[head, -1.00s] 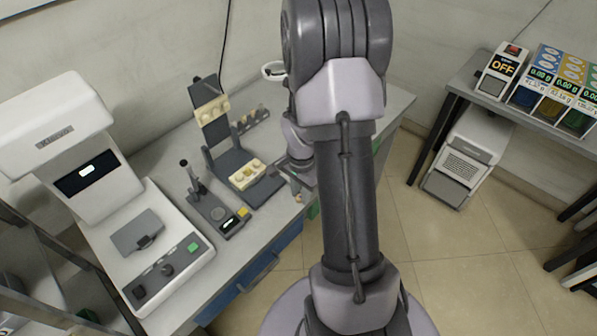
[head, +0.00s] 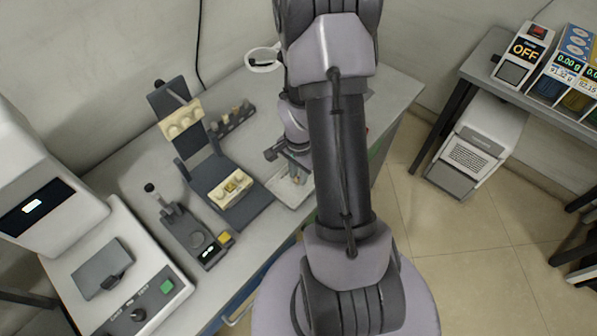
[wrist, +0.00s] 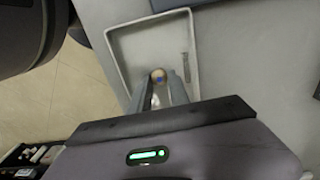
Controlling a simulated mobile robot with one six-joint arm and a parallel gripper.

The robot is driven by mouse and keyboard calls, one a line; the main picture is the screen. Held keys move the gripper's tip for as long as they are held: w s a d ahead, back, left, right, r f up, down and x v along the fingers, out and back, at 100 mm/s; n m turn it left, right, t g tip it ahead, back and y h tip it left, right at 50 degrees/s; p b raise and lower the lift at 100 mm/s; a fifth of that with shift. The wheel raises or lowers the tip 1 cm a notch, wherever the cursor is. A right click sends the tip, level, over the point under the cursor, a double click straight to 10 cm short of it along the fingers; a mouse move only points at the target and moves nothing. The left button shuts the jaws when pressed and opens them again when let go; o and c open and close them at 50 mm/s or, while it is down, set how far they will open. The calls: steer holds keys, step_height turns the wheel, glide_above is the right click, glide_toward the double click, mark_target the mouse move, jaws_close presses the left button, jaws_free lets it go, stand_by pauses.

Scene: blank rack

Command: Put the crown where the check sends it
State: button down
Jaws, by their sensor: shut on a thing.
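My gripper (wrist: 158,82) is shut on a small pinkish-tan piece with a blue spot (wrist: 158,75), which I take to be the crown; its shape is mostly hidden between the fingertips. The gripper is over a shallow white tray (wrist: 116,45) at the bench's front edge; I cannot tell whether the piece touches the tray floor. In the head view the gripper (head: 295,177) also shows over the tray (head: 273,186). Left of it stands a dark hinged articulator (head: 215,165) with a cream lower model (head: 222,194) carrying a yellow patch, and a raised upper model (head: 181,119).
A small press-like gauge (head: 197,241) with a lit display and a white machine (head: 128,270) with a green button stand at left. A second table (head: 500,85) at right holds an OFF box (head: 523,55) and coloured bins.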

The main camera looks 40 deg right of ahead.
steer(key=c, duration=1.2)
jaws_free()
steer(key=shift+f, duration=0.15)
steer(key=shift+c, duration=0.2)
steer(key=w+a+r+n+t+p, duration=0.1)
steer(key=a+r+n+p, duration=0.15)
steer(key=r, duration=0.75)
steer(key=w+a+r+n+t+p, duration=0.1)
steer(key=a+r+p, duration=0.2)
steer(key=r, duration=0.8)
steer(key=s+a+r+n+t+y, duration=0.1)
steer(key=s+a+r+n, duration=0.2)
steer(key=a+r, duration=0.25)
steer(key=s+a+r+n+t, duration=0.2)
steer(key=s+a+r+n, duration=0.15)
steer(key=a, duration=0.35)
steer(key=s+a+r+n+t+y, duration=0.1)
steer(key=s+a+r+n, duration=0.2)
steer(key=a+r, duration=0.3)
steer(key=f+b, duration=0.5)
steer(key=shift+w+a+f, duration=0.2)
